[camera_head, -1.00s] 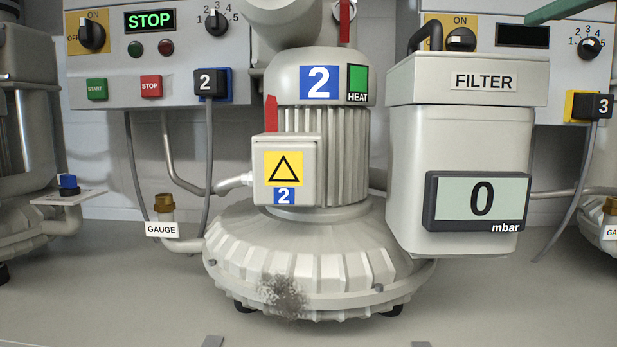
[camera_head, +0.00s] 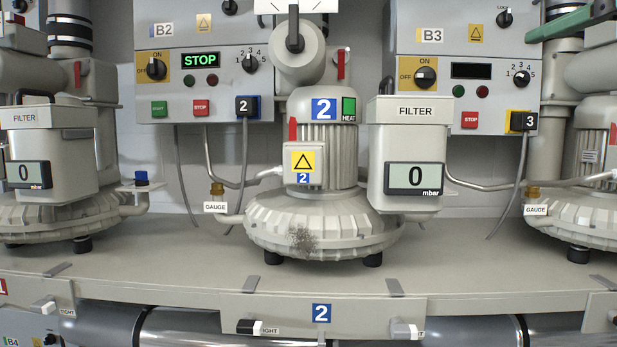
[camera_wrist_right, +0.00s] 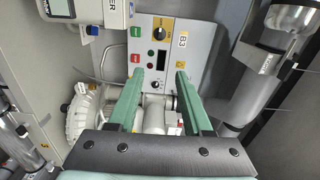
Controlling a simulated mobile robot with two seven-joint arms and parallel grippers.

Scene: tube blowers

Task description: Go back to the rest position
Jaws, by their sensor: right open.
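My right gripper (camera_wrist_right: 160,80) shows in the right wrist view with its two green fingers spread apart and nothing between them. Beyond the fingers is the B3 control box (camera_wrist_right: 165,40), turned sideways in this view. In the head view a green bar, the colour of my fingers, shows at the upper right edge (camera_head: 560,24), in front of the B3 side. My left gripper is in neither view. Blower 2 (camera_head: 322,215) stands in the middle of the head view, with a grey dusty patch low on its front.
A filter box (camera_head: 405,150) reading 0 mbar stands beside blower 2. The B2 panel (camera_head: 205,80) shows STOP. The B3 panel (camera_head: 455,55) has a dark display. Other blowers stand at left and right. The shelf front (camera_head: 350,283) is clear; small handles and pipes sit below.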

